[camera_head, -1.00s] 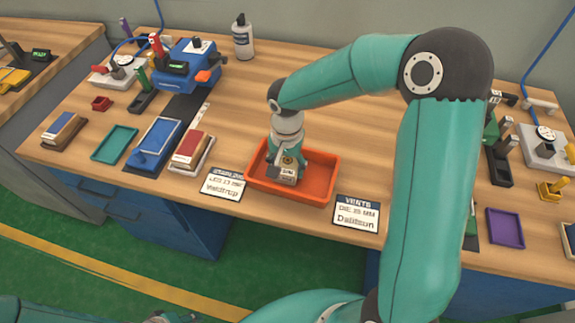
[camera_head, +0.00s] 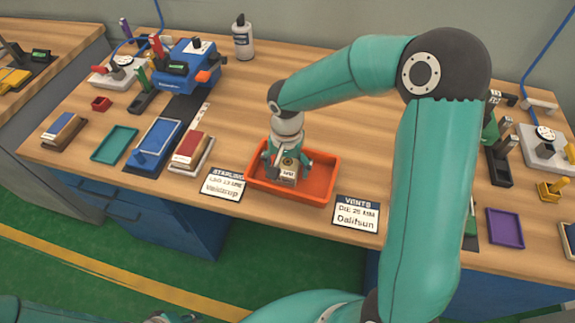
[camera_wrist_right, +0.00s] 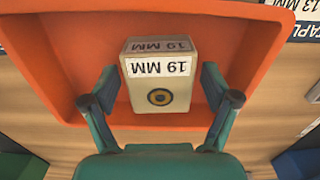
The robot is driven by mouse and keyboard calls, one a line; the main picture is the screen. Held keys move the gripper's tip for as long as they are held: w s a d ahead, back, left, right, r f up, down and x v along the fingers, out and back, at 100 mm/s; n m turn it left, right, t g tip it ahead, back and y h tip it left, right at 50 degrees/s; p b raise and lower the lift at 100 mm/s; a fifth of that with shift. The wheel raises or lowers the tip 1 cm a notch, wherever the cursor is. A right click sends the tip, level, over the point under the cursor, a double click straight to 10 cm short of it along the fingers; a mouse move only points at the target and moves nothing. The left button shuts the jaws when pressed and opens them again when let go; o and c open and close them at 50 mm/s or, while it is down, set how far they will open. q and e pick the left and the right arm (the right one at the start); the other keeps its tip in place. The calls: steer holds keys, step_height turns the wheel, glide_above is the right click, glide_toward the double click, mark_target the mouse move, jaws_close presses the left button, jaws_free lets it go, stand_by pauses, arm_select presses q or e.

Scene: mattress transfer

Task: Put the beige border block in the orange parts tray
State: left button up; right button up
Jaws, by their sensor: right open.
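The beige border block (camera_head: 287,171) is in the left part of the orange parts tray (camera_head: 318,191). In the right wrist view the block (camera_wrist_right: 158,75) shows a "19 MM" label and a dark round mark, and the orange tray (camera_wrist_right: 60,50) surrounds it. My right gripper (camera_head: 284,166) reaches down into the tray. In the right wrist view its fingers (camera_wrist_right: 158,90) are spread on both sides of the block, with gaps visible. The block's underside is hidden. A small part of what looks like my left gripper (camera_head: 175,318) shows at the bottom edge; its jaws are unclear.
Label cards stand left (camera_head: 222,184) and right (camera_head: 356,213) of the tray. A red block on a holder (camera_head: 192,150), a blue tray (camera_head: 155,142) and a teal tray (camera_head: 114,144) lie to the left. A purple tray (camera_head: 505,228) lies right. The table behind the orange tray is clear.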

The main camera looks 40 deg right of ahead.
mark_target(287, 166)
step_height(287, 166, up, 12)
stand_by(0.4)
steer(key=shift+f, duration=0.1)
stand_by(0.3)
